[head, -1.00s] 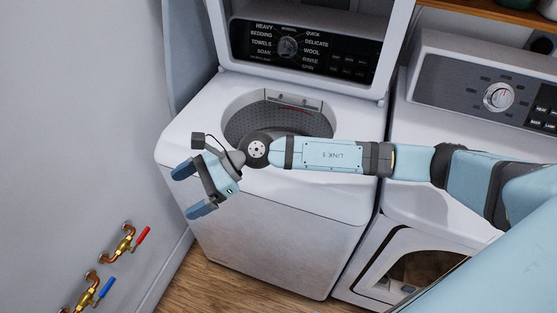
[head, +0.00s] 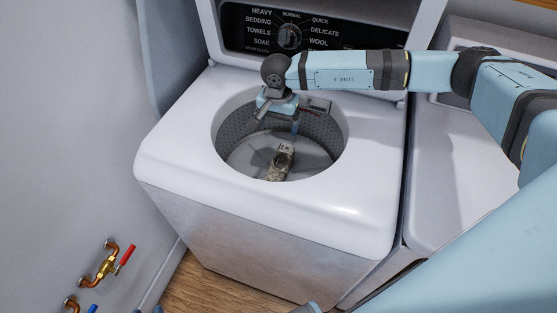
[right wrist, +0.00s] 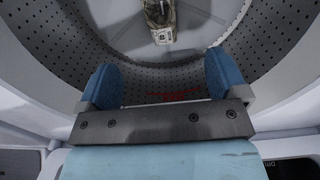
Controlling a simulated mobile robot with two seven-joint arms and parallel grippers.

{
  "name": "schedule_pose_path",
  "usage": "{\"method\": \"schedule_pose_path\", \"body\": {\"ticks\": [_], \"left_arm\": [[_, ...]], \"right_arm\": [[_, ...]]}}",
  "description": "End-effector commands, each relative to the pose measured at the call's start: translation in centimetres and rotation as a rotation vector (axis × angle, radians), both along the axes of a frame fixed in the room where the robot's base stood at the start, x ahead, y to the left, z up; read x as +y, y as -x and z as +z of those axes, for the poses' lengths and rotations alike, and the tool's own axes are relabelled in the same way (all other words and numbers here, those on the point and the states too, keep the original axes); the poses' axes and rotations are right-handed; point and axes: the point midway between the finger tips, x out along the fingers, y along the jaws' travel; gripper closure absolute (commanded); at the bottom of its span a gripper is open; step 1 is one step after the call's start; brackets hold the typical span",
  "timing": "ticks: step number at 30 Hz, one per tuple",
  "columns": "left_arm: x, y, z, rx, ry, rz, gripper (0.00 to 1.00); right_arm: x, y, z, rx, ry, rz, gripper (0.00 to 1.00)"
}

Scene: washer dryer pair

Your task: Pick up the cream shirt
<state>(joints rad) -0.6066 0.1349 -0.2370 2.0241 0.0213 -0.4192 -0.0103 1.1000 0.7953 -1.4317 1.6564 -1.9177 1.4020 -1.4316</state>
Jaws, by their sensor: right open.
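The cream shirt (head: 281,160) looks like a small, stiff, patterned cream and brown bundle. It lies on the floor of the open washer's drum (head: 236,160). In the right wrist view the shirt (right wrist: 160,22) is at the top middle, beyond my fingertips and partly cut off. My right gripper (head: 280,115) is at the drum's opening, on its far side, above and behind the shirt. In the right wrist view the gripper (right wrist: 163,85) has its two blue fingers wide apart with nothing between them. My left gripper does not clearly show.
The washer's top (head: 375,180) rings the drum opening, and its raised lid with a control panel (head: 265,35) stands close behind my right gripper. A dryer (head: 455,170) stands to the right. Brass valves (head: 105,265) stick out of the left wall.

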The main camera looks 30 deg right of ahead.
Motion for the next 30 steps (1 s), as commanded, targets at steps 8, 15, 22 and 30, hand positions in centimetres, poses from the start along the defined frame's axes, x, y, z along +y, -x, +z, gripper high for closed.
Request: {"method": "schedule_pose_path", "body": {"ticks": [8, 15, 22, 30], "left_arm": [[-0.4, -0.2, -3.5, 0.019, 0.023, 0.009, 0.57], [-0.5, 0.0, -3.5, 0.026, 0.028, 0.012, 0.57], [-0.7, -0.2, -3.4, 0.019, 0.033, 0.015, 0.57], [-0.7, -0.3, -3.4, 0.016, 0.032, 0.015, 0.57]], "right_arm": [[0.1, 0.0, -5.3, 0.0, -0.001, 0.0, 0.08], [0.0, 0.1, -7.3, 0.003, -0.002, -0.002, 0.08], [0.1, 0.1, -11.8, 0.003, -0.002, -0.001, 0.08], [0.0, 0.1, -14.2, 0.001, -0.002, 0.0, 0.08]]}}
